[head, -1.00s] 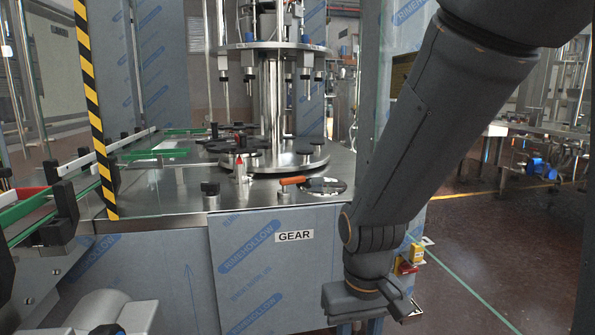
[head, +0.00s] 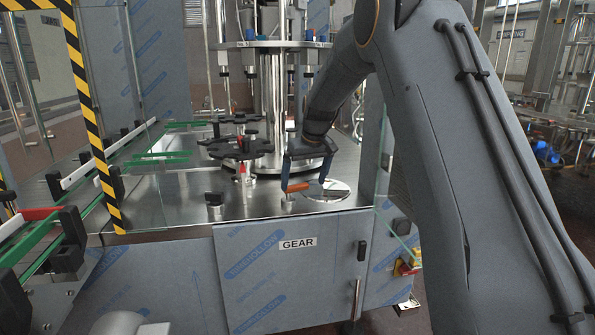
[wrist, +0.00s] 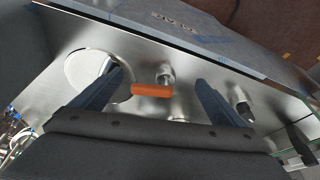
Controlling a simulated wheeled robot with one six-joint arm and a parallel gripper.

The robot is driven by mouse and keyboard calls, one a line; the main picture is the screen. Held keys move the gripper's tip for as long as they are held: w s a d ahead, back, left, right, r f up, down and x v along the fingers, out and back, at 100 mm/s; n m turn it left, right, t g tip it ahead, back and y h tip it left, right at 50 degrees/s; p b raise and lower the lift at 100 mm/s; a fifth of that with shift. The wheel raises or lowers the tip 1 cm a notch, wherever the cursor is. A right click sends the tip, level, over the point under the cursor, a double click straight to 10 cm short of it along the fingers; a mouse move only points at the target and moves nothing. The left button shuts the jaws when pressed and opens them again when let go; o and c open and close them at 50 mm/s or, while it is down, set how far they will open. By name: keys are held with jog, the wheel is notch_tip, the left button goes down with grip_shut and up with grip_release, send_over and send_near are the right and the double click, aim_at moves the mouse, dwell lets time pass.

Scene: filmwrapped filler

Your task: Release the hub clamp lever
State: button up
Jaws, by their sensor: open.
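The lever with the orange handle (head: 299,187) lies on the steel machine top, beside a round pale disc (head: 338,194). My gripper (head: 304,184) is open and points down over the lever, one finger to each side of the orange handle. In the wrist view the orange handle (wrist: 150,91) shows between the two spread fingers (wrist: 159,80), nearer the left one. The left finger partly covers the round disc (wrist: 82,72).
A black-topped post (head: 214,204) stands left of the lever. Dark star wheels (head: 238,148) and a steel column (head: 270,105) stand behind it. A striped upright (head: 92,120) and conveyor rails are at left. The front panel (head: 265,275) reads GEAR.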

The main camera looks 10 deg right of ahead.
jog(key=p, duration=0.1)
send_near(296, 185)
jog(key=shift+t, duration=0.4)
jog(key=shift+s+p+x, duration=0.15)
jog(key=shift+p+x, duration=0.6)
jog(key=shift+x, duration=1.3)
jog(key=shift+s+p+x, duration=0.2)
jog(key=shift+p+x, duration=0.55)
jog(key=shift+x, duration=1.25)
jog(key=shift+f, duration=0.15)
